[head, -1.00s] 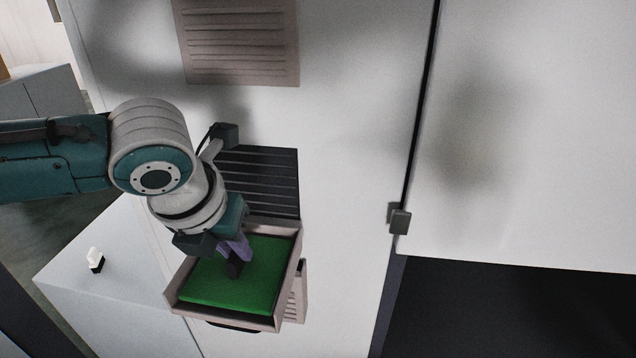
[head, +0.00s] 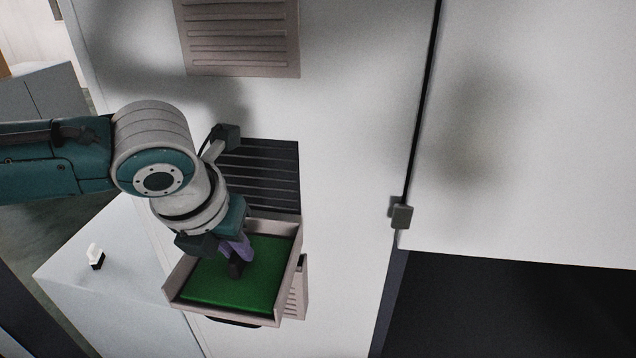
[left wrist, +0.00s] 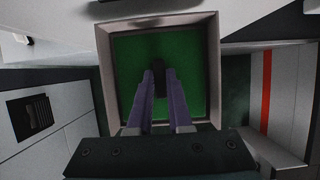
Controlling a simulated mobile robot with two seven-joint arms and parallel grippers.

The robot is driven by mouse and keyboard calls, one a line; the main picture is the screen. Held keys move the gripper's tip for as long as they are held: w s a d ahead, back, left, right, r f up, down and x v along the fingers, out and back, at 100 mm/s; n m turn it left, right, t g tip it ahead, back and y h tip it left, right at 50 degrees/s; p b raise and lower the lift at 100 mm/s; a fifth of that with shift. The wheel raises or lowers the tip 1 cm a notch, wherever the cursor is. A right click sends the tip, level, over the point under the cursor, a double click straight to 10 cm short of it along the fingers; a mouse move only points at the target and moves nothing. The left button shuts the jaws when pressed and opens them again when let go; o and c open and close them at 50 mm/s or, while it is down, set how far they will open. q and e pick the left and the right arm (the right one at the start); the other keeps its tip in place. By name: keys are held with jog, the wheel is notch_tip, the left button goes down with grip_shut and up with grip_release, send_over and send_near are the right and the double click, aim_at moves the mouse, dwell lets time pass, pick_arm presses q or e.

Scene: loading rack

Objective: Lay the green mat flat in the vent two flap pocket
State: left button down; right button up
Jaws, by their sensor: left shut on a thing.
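The green mat (head: 255,290) lies inside the open flap pocket (head: 181,271), a shallow pinkish-grey tray below a dark slatted opening. It looks flat and covers most of the pocket floor. It also shows in the left wrist view (left wrist: 195,75), framed by the pocket walls (left wrist: 214,75). My left gripper (head: 236,268) reaches down into the pocket from the upper left. My right gripper is in neither view.
The dark slatted opening (head: 262,178) is behind the pocket. A closed slatted flap (head: 238,40) is above, and another (head: 302,285) is partly hidden below. A small black-and-white object (head: 95,256) stands on a white surface at left. A latch (head: 401,214) sits on the panel seam.

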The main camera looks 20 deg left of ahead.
pick_arm(q)
jog(key=shift+f, duration=0.15)
jog(key=c, duration=0.8)
grip_release()
jog(key=shift+o, duration=0.2)
jog(key=b+v, duration=0.2)
jog(key=v, duration=0.8)
